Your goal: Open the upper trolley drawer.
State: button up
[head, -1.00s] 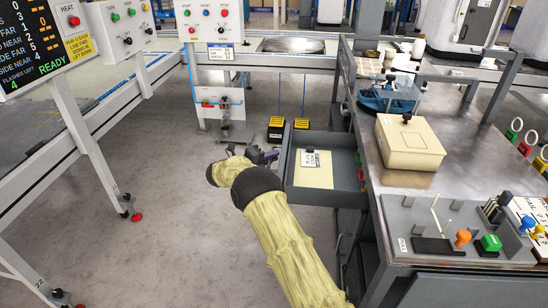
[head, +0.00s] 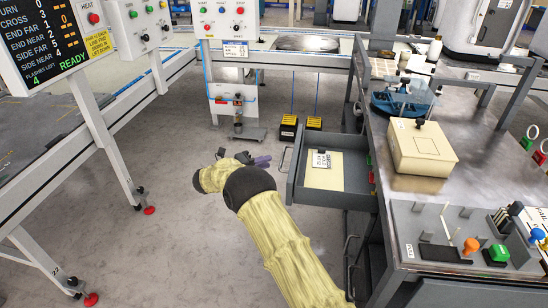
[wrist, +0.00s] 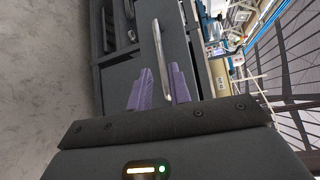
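The upper trolley drawer (head: 366,184) stands pulled out to the left from the grey trolley. It holds a cream sheet and a white label card (head: 321,159). Its bar handle (head: 284,160) is on the drawer's left-facing front; in the wrist view the handle (wrist: 161,58) is a silver bar. My gripper (head: 266,161) is left of the handle, with a small gap between them. In the wrist view the purple fingers of my gripper (wrist: 158,78) are spread apart and empty, with the handle beyond and between their tips.
The trolley top (head: 403,186) carries a cream box (head: 425,150), a blue device (head: 402,100) and a grey tray of coloured parts (head: 440,255). Yellow-black pedals (head: 289,128) stand on the floor behind. A long table is at left. The floor between is clear.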

jog(key=p+v, duration=0.1)
jog(key=v, duration=0.8)
jog(key=w+d+r+n+t+y, duration=0.25)
jog(key=r+n+y, duration=0.35)
jog(key=n, duration=0.3)
jog(key=w+d+r+n+t+y, duration=0.2)
jog(key=d+r+n+t+y, duration=0.15)
jog(key=r+n+y, duration=0.35)
jog(key=s+d+f+n+g, duration=0.3)
jog(key=s+d+n+g, duration=0.15)
jog(key=s, duration=0.75)
jog(key=s+d+f+n+g+y, duration=0.1)
jog(key=s+d+f+n+g, duration=0.35)
jog(key=s, duration=0.85)
jog(key=s+d+f+n+g, duration=0.1)
jog(key=s+d+n+g, duration=0.35)
jog(key=s, duration=0.75)
notch_tip(320, 180, up, 36)
jog(key=d+n+t+p, duration=0.1)
jog(key=d+p, duration=0.1)
jog(key=p, duration=3.5)
jog(key=shift+s+r+n, duration=0.15)
jog(key=shift+r+n, duration=0.1)
jog(key=shift+n, duration=0.1)
